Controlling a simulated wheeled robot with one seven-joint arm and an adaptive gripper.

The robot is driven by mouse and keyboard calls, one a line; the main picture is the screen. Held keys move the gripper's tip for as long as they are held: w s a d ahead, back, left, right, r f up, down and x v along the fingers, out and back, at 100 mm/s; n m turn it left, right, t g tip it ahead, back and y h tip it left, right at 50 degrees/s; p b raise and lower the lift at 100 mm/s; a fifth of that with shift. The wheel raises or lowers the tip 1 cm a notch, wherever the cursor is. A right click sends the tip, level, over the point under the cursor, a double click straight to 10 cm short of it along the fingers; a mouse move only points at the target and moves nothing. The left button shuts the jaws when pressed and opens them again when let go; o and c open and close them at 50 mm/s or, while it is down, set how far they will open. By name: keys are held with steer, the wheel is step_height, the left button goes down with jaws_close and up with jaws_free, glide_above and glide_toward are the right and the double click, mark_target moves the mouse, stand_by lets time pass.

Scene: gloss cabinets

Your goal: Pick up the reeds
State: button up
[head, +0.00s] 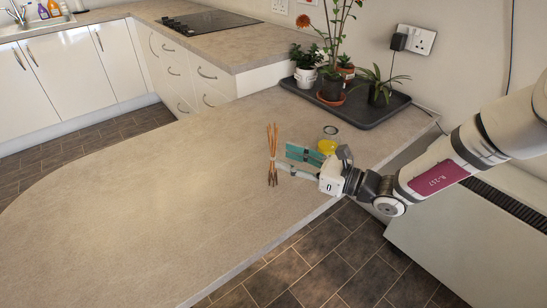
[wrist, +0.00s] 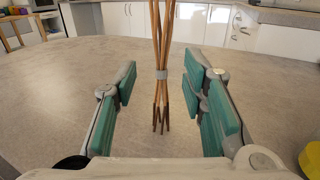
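The reeds (head: 272,156) are a thin bundle of brown sticks standing upright on the counter, tied by a grey band near the middle. In the wrist view the reeds (wrist: 161,75) stand ahead of and between my fingers, with their lower ends splayed a little. My gripper (head: 292,162) is just to the right of the reeds, low over the counter. In the wrist view my gripper (wrist: 160,85) is wide open, with teal pads on both sides and clear space between them and the reeds. The tops of the reeds are cut off in the wrist view.
A yellow item (head: 327,146) stands behind my gripper. A dark tray (head: 375,117) with potted plants is at the back right. A hob (head: 210,22) is at the far counter. The counter (head: 150,190) left of the reeds is clear; its front edge drops to tiled floor.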

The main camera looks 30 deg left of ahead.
mark_target(273, 150)
steer(key=a, duration=0.5)
steer(key=shift+w+r, duration=0.1)
steer(key=shift+w, duration=0.05)
steer(key=shift+c, duration=0.5)
jaws_close()
